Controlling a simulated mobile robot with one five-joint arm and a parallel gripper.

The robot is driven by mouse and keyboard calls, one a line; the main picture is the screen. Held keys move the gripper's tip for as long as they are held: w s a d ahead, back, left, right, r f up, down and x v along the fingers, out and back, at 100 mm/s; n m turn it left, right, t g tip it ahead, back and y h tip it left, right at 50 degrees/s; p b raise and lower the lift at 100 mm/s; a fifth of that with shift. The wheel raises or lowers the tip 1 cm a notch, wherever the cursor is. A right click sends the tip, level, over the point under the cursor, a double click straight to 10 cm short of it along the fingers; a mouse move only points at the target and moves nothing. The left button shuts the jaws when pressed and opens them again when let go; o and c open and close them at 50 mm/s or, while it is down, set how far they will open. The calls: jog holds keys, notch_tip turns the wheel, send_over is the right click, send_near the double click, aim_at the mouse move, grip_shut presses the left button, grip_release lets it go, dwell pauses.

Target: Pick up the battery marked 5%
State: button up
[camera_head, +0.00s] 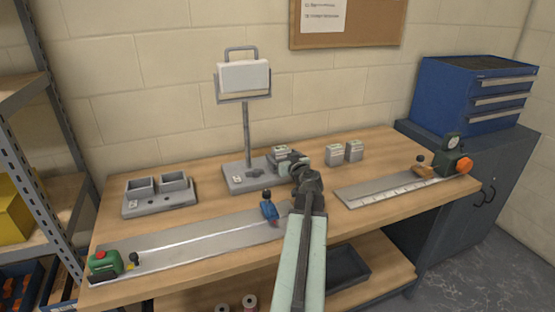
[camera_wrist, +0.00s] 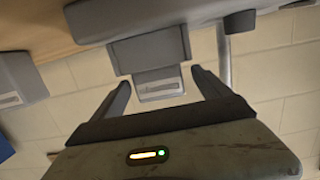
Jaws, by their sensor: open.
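Small grey batteries with pale tops stand on the bench. One (camera_head: 281,152) is at the lamp stand's base, right beside my gripper (camera_head: 294,161); two more, a left one (camera_head: 334,154) and a right one (camera_head: 354,150), stand to the right. In the wrist view my gripper (camera_wrist: 158,92) is open, with a grey block (camera_wrist: 150,50) and its small labelled face (camera_wrist: 160,87) between and beyond the fingers. I cannot tell whether the fingers touch it. No percentage marking is readable, so I cannot tell which battery is marked 5%.
The wooden bench (camera_head: 225,187) holds a grey two-bay dock (camera_head: 130,208) at left, a lamp stand (camera_head: 246,130), and two metal rails, left (camera_head: 190,238) and right (camera_head: 385,192). A blue drawer cabinet (camera_head: 450,95) stands at right. Another grey block (camera_wrist: 22,80) shows at left in the wrist view.

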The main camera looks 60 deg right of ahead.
jog(key=x, duration=0.5)
jog(key=shift+w+d, duration=0.2)
jog(key=shift+d, duration=0.05)
jog(key=shift+r, duration=0.15)
grip_shut()
jog(key=shift+r, duration=0.1)
notch_tip(320, 180, up, 10)
jog(key=p, duration=0.9)
jog(key=shift+p, duration=0.35)
